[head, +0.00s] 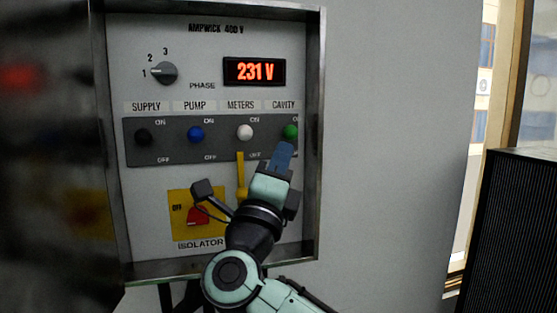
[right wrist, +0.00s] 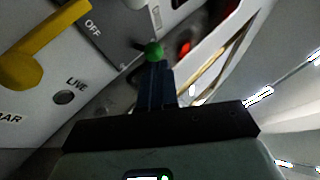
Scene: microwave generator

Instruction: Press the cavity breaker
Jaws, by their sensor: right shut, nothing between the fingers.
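The cavity breaker is the green knob (head: 290,131) under the CAVITY label, at the right end of the dark breaker strip (head: 178,152). In the head view my right gripper (head: 283,150) is shut and empty, its blue-grey fingers just below the green knob. In the right wrist view the shut fingers (right wrist: 158,75) point at the green knob (right wrist: 154,53), with the tips at or very close to it. I cannot tell whether they touch. My left gripper does not show.
Black, blue (head: 196,134) and white (head: 245,132) knobs sit left of the green one. A display (head: 254,71) reads 231 V. A yellow lever (head: 240,175) and a red isolator handle (head: 199,216) are below. The metal cabinet frame (head: 315,130) stands close on the right.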

